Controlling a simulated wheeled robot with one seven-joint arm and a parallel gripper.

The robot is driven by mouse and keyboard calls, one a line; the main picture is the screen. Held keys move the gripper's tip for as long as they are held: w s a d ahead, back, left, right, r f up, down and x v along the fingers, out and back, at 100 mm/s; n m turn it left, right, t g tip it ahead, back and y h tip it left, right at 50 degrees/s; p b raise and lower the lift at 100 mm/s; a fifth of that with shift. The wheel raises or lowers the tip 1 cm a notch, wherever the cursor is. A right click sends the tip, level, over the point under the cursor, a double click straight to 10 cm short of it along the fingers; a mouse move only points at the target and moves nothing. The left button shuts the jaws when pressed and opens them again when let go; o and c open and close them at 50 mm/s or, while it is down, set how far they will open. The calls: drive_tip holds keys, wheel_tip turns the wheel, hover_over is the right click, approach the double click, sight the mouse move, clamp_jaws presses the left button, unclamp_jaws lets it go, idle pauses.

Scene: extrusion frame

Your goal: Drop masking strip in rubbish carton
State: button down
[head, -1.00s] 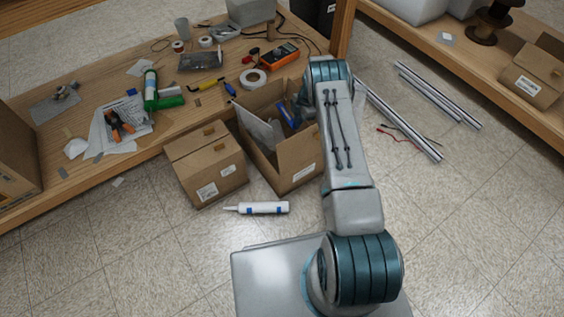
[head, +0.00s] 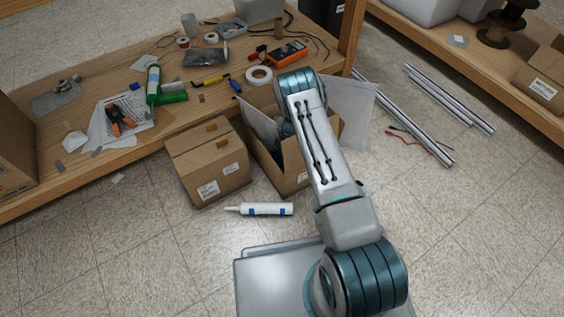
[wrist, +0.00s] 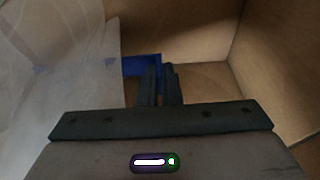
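The blue masking strip (wrist: 140,68) shows at my fingertips in the wrist view, bent and partly hidden behind them. My gripper (wrist: 160,72) has its fingers drawn close together on the strip. It is down inside the open carton; the carton's brown inner wall (wrist: 195,38) fills much of the wrist view. In the head view the open rubbish carton (head: 292,180) stands on the floor by the workbench, and my arm hides the gripper and the strip. A pale translucent sheet (wrist: 60,85) is left of the fingers.
A closed carton (head: 208,165) stands directly left of the open one. A white tube (head: 266,209) lies on the floor in front. Pale sheets rise at the open carton's left and right (head: 352,112). The workbench (head: 60,125) holds tools; metal rails (head: 425,135) lie at right.

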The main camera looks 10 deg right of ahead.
sight(282, 167)
drive_tip(key=shift+f+b, duration=1.1)
drive_tip(key=shift+f, duration=0.9)
drive_tip(key=shift+f, duration=0.1)
drive_tip(key=shift+f, duration=0.5)
drive_tip(key=c, duration=1.6)
unclamp_jaws()
drive_tip(key=p+v, duration=0.5)
drive_tip(key=v, duration=0.8)
drive_tip(key=shift+r, duration=0.15)
